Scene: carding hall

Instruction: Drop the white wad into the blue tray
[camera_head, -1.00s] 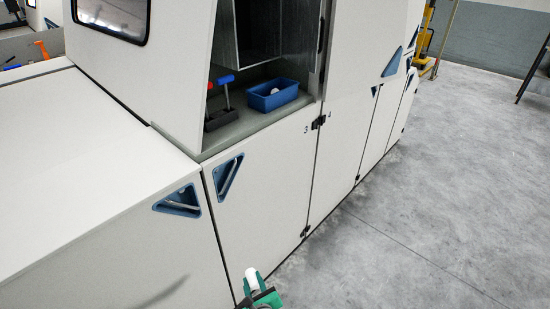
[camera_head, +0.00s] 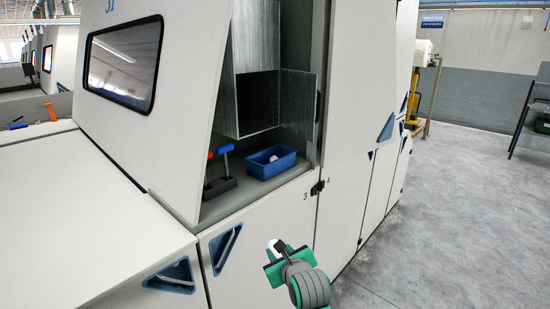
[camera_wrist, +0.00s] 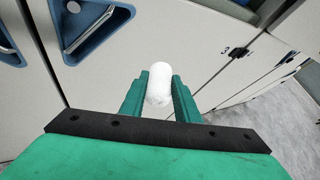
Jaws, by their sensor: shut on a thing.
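My gripper (camera_head: 275,249) is in front of the machine's lower panel, below and in front of the open recess. It is shut on a white wad (camera_wrist: 159,85), a rounded roll between the two green fingers in the wrist view. The wad also shows as a small white end in the head view (camera_head: 273,243). The blue tray (camera_head: 268,172) stands on the recess shelf, above and beyond my gripper. Something small and white lies inside the tray.
A dark holder (camera_head: 219,187) with a blue-handled and a red-handled tool stands left of the tray on the shelf (camera_head: 236,197). A grey metal box (camera_head: 262,105) is above the tray. Blue triangular handles (camera_head: 224,249) are on the panels. Open floor (camera_head: 450,220) lies to the right.

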